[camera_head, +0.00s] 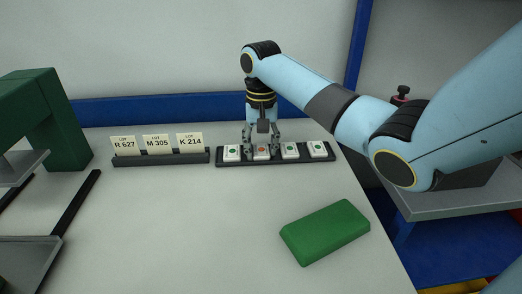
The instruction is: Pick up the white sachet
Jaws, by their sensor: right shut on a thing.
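Several white sachets stand in a row on a dark tray (219,161) at the back of the table. From left to right they are a green-dotted sachet (231,152), an orange-dotted sachet (262,153), another green-dotted sachet (290,150) and a last green-dotted sachet (318,149). My right gripper (262,145) points down over the tray, its fingers on either side of the orange-dotted sachet and shut on it. That sachet is still at tray level; I cannot tell whether it is lifted at all. My left gripper is not in view.
A dark rack (160,159) with lot cards R 627, M 305 and K 214 stands left of the tray. A green block (326,231) lies at the front right. A green machine frame (55,110) stands at the left. The middle of the table is clear.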

